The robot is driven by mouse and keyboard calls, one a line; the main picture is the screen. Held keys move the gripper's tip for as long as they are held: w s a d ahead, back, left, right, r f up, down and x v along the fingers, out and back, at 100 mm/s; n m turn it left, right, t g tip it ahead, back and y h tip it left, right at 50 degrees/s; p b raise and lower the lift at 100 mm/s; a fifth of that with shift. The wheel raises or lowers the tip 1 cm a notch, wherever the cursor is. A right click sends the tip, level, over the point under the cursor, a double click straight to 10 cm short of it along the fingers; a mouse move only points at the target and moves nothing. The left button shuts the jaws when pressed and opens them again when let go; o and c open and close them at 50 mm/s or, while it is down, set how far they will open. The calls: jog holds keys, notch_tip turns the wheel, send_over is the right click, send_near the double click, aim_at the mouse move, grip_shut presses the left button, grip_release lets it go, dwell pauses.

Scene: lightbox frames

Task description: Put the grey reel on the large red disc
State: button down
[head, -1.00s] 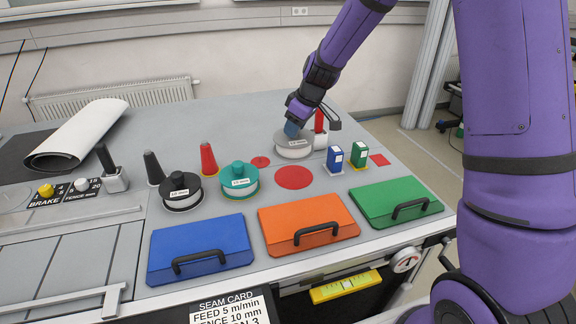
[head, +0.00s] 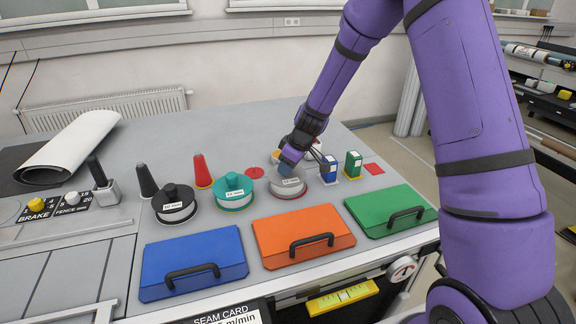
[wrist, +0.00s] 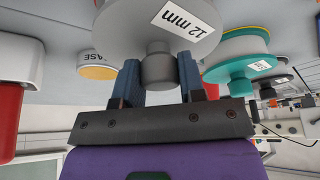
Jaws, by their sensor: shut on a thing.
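The grey reel (head: 287,188), a light grey flanged spool marked 12 mm, is at the place of the large red disc, behind the orange case.
The teal reel (head: 234,190) and black reel (head: 174,204) stand to the left. Blue (head: 329,168) and green (head: 353,164) small boxes stand to the right. Blue, orange (head: 302,236) and green cases lie in front.

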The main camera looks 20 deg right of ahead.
jog(key=c, duration=0.7)
grip_release()
jog(key=v, duration=1.2)
jog(key=s+r+m+h, duration=0.1)
jog(key=s+r+m, duration=0.2)
jog(key=s+r, duration=1.1)
jog(key=shift+s+d+r+m+t+h, duration=0.35)
jog(key=shift+s+d+r+m, duration=0.5)
jog(key=shift+s, duration=2.55)
jog(key=shift+s+d+r+m+t+h, duration=0.5)
jog(key=shift+s+m, duration=0.65)
jog(key=shift+s, duration=2.25)
jog(key=shift+s+d+r+m+t+h, duration=0.2)
jog(key=shift+s+d+r+m, duration=0.5)
jog(key=shift+s, duration=2.65)
jog(key=shift+a+r+m, duration=0.15)
jog(key=shift+a+m, duration=0.1)
jog(key=shift+m, duration=0.05)
